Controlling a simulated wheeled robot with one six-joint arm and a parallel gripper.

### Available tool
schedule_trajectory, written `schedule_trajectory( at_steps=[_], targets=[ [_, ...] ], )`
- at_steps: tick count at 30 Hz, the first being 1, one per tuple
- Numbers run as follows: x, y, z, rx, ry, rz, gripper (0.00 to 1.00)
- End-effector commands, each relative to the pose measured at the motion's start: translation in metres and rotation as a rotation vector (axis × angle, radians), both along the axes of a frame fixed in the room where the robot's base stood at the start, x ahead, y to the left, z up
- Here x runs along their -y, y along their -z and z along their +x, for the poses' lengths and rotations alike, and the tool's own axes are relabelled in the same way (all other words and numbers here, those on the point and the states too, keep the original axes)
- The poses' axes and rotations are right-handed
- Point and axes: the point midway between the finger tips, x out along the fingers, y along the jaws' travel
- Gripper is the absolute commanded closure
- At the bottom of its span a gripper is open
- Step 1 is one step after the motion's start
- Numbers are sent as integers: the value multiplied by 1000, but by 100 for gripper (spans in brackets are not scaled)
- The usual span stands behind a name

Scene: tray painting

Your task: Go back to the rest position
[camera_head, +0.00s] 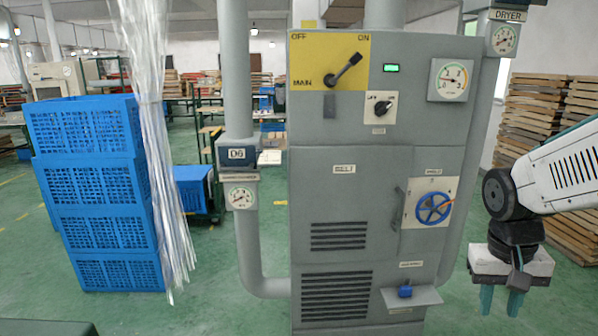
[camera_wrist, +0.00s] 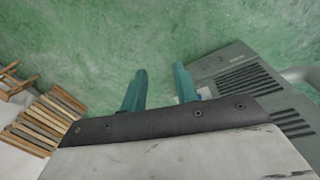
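My gripper (camera_head: 502,302) hangs at the right of the head view, pointing down, with its two teal fingers apart and nothing between them. In the wrist view my gripper (camera_wrist: 161,84) also shows two spread teal fingers over green floor. The grey machine cabinet (camera_head: 340,190) stands to the left of my gripper, apart from it. The cabinet also shows at the right of the wrist view (camera_wrist: 245,85).
The cabinet carries a main switch lever (camera_head: 348,70), a blue handwheel (camera_head: 433,207) and a small shelf with a blue object (camera_head: 405,291). Wooden pallets (camera_head: 530,115) stand behind my arm. Green floor (camera_head: 230,310) is clear.

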Motion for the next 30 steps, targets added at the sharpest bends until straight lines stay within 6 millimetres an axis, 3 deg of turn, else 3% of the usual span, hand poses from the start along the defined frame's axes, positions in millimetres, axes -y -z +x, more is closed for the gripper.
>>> schedule_trajectory(
  at_steps=[3, 6, 10, 18, 30],
  targets=[
    [-32, -23, -48, -40, -129, 58, 70],
    [-55, -36, -82, -47, -212, 101, 70],
    [-74, -48, -109, 4, -254, 125, 70],
    [-85, -67, -121, 121, -314, 110, 70],
    [-86, -68, -120, 123, -319, 109, 70]
  ],
)
